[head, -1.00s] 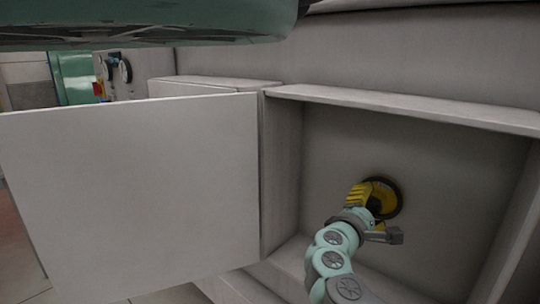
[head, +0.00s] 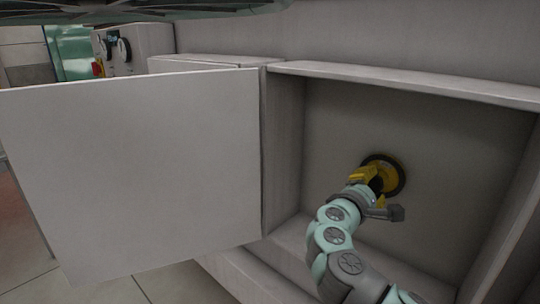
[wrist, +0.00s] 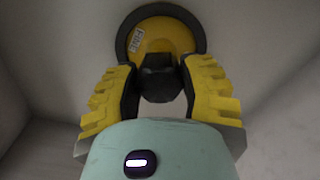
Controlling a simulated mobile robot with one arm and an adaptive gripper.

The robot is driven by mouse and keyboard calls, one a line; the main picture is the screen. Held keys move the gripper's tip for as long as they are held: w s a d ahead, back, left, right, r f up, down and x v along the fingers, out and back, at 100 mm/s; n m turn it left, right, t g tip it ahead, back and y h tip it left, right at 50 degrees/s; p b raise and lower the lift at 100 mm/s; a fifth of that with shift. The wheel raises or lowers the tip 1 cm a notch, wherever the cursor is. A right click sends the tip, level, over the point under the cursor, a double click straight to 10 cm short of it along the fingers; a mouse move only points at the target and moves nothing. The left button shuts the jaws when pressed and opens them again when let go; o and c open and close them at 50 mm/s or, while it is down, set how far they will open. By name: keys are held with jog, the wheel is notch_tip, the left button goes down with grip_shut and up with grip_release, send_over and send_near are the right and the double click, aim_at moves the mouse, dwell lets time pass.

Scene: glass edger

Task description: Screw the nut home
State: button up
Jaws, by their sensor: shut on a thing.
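A yellow disc with a black rim (head: 395,180) is on the back wall inside the open cabinet, and it also shows in the wrist view (wrist: 160,32). A dark nut (wrist: 160,82) is in front of the disc's middle. My gripper (wrist: 158,70) has its yellow ridged fingers on either side of the nut and is shut on it. In the head view my gripper (head: 370,176) reaches the disc from the lower left. The nut's thread and any gap behind it are hidden.
The cabinet door (head: 140,170) stands wide open to the left. The cabinet's side wall (head: 285,150), top edge (head: 400,86) and floor surround my arm. The space right of the disc is clear. A panel with dark round knobs (head: 115,50) is at the far left.

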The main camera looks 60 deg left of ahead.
grip_shut()
jog(key=shift+f+m+b, duration=0.3)
jog(key=shift+m+b, duration=0.2)
jog(key=shift+b, duration=0.45)
jog(key=m+b, duration=0.4)
jog(key=b, duration=0.2)
jog(key=shift+m+b, duration=0.3)
jog(key=shift+b, duration=0.05)
jog(key=m+b, duration=0.3)
jog(key=b, duration=0.1)
jog(key=shift+r+b, duration=0.1)
jog(key=shift+b, duration=0.3)
jog(key=m+b, duration=0.5)
jog(key=b, duration=0.2)
jog(key=shift+b, duration=0.35)
jog(key=m+b, duration=0.4)
jog(key=b, duration=0.1)
jog(key=shift+b, duration=0.35)
jog(key=m+b, duration=0.4)
jog(key=shift+d+b, duration=0.1)
jog(key=shift+b, duration=0.2)
jog(key=m+b, duration=0.4)
jog(key=shift+w+r+m+b, duration=0.1)
jog(key=shift+r+m+b, duration=0.3)
jog(key=shift+m, duration=0.7)
jog(key=shift+o, duration=2.4)
grip_release()
jog(key=shift+f, duration=0.1)
jog(key=shift+o, duration=0.5)
